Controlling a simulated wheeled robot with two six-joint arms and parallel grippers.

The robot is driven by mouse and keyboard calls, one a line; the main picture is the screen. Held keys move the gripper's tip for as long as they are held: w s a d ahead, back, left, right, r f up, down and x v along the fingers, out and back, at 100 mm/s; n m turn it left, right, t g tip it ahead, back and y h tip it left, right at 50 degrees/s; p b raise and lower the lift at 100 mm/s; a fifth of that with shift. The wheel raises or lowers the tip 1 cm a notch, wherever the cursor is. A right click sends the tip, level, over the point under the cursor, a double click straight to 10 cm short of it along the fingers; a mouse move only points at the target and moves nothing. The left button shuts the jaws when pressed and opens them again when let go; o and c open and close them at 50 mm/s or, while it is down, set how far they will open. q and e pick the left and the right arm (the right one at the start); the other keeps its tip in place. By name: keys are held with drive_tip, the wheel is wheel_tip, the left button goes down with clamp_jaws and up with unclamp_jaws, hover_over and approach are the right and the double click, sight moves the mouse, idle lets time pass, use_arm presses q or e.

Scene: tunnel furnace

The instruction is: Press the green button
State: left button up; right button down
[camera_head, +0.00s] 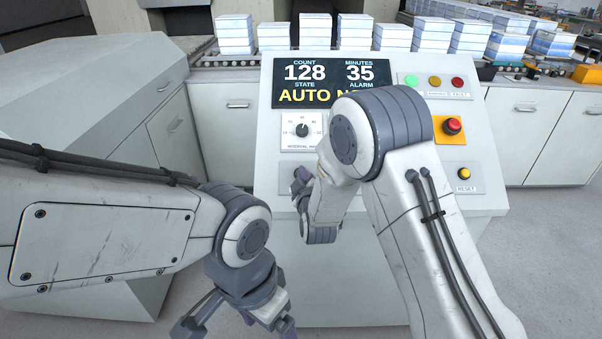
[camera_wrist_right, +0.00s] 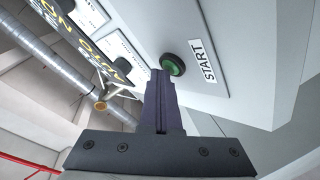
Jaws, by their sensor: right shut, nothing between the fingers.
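The green button (camera_wrist_right: 173,65) is round with a dark ring and sits beside a START label (camera_wrist_right: 203,60) on the grey panel in the right wrist view. My right gripper (camera_wrist_right: 160,74) is shut and empty, its fingertips right beside the button; I cannot tell if they touch it. In the head view my right gripper (camera_head: 301,184) is at the lower left of the console (camera_head: 380,215), and its arm covers that area, so the START button cannot be made out there. My left gripper (camera_head: 236,325) hangs low in front of the console, fingers apart and empty.
The console carries a display (camera_head: 325,83), a dial (camera_head: 302,130), green (camera_head: 411,80), amber and red lamps, a red stop button (camera_head: 453,126) and a yellow reset button (camera_head: 464,171). Stacks of boxes (camera_head: 315,31) stand on the conveyor behind. A grey housing (camera_head: 85,85) stands left.

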drive_tip(key=shift+s+r+p, duration=0.4)
drive_tip(key=shift+s+r, duration=0.15)
drive_tip(key=shift+r, duration=0.15)
drive_tip(key=s+r+p, duration=0.1)
drive_tip(key=r, duration=0.1)
drive_tip(key=s+r+p, duration=0.1)
drive_tip(key=s+r, duration=0.1)
drive_tip(key=shift+p, duration=0.35)
idle(0.5)
drive_tip(key=s+a+m+g+y, duration=0.1)
drive_tip(key=s+a+m+g, duration=0.15)
drive_tip(key=s+g, duration=1.65)
drive_tip(key=s+d+r+m+t+h, duration=0.1)
drive_tip(key=s+d, duration=0.2)
drive_tip(key=s, duration=0.6)
drive_tip(key=s+d+r+m+t+h, duration=0.1)
drive_tip(key=s+d, duration=0.3)
drive_tip(key=s, duration=0.5)
drive_tip(key=shift+s+t, duration=0.25)
drive_tip(key=shift+t, duration=0.25)
